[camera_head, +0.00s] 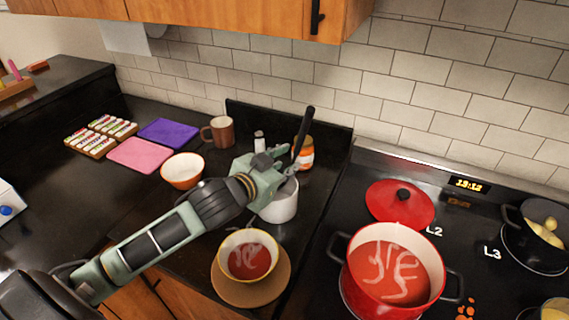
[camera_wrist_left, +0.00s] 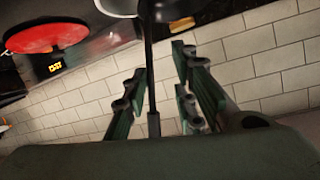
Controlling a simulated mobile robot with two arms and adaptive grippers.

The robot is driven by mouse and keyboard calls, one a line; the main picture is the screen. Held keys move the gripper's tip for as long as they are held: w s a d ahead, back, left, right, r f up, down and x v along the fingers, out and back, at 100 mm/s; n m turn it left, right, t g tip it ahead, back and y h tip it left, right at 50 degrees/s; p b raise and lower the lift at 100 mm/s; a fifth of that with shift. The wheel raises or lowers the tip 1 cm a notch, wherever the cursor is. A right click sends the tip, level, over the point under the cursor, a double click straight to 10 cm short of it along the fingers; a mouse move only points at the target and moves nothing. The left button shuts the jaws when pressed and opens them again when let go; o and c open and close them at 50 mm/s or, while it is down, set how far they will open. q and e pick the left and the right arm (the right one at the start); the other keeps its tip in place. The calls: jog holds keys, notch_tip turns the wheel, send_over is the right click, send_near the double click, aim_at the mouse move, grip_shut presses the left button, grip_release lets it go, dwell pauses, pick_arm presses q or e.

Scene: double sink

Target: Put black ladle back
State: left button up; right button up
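The black ladle (camera_head: 304,131) stands tilted, its handle pointing up and its lower end hidden behind my gripper, over a white cylindrical container (camera_head: 283,207). Whether it rests inside the container cannot be told. My left gripper (camera_head: 285,163) is at the container's top, beside the lower part of the handle. In the left wrist view the dark handle (camera_wrist_left: 151,70) runs between the spread fingers (camera_wrist_left: 160,88), with a gap on the right side. The gripper looks open around the handle. My right gripper is not in view.
A red pot (camera_head: 392,268) of red soup sits on the stove, its red lid (camera_head: 400,203) behind it. A soup bowl (camera_head: 247,257) is on a round brown board (camera_head: 232,290). An orange jar (camera_head: 305,153), brown mug (camera_head: 219,131) and orange-white bowl (camera_head: 182,170) stand nearby.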

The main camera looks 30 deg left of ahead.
pick_arm(q)
jog(key=p+v, duration=0.5)
jog(key=v, duration=0.7)
jog(key=shift+r, duration=0.35)
jog(key=shift+f, duration=0.1)
dwell(0.4)
